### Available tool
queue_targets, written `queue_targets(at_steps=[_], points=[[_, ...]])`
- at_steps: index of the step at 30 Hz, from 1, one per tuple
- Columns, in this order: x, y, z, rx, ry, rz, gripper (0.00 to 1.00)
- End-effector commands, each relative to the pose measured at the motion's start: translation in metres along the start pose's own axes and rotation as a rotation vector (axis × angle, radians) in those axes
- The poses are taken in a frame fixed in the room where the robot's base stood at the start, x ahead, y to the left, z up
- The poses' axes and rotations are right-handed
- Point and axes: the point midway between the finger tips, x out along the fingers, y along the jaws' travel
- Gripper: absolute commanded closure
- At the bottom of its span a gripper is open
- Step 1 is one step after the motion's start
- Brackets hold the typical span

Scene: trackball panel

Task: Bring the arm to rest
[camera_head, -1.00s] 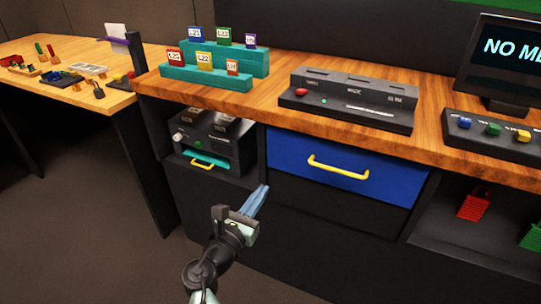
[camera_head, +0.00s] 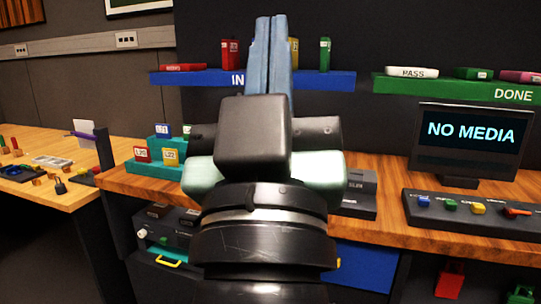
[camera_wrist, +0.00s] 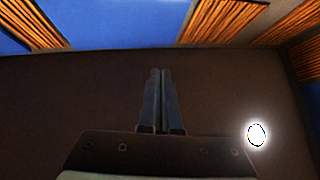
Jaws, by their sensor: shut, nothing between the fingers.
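My gripper (camera_head: 267,55) stands large and upright in the middle of the head view, close to the camera. Its two blue-grey fingers point up and lie together with nothing between them. In the wrist view the shut fingers (camera_wrist: 160,100) are empty, with a dark brown surface behind them. My wrist and forearm hide the middle of the wooden counter (camera_head: 390,220) and part of the blue IN shelf (camera_head: 185,78).
A NO MEDIA monitor (camera_head: 471,144) and a panel of coloured knobs (camera_head: 470,212) stand to the right on the counter. A green DONE shelf (camera_head: 440,88) is above. A teal rack (camera_head: 150,172) with labelled cartridges is at left. A lower wooden table (camera_head: 50,200) stands further left.

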Motion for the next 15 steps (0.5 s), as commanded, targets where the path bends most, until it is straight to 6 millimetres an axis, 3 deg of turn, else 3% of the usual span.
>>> queue_targets(at_steps=[1,2,3,15], points=[[-0.01,0.007,-0.032,0.107,0.072,-0.011,1.0],[-0.016,0.009,-0.049,0.171,0.111,-0.023,1.0],[0.004,0.009,-0.06,0.164,0.094,-0.024,1.0],[0.085,0.019,-0.146,0.154,0.086,-0.024,1.0]])
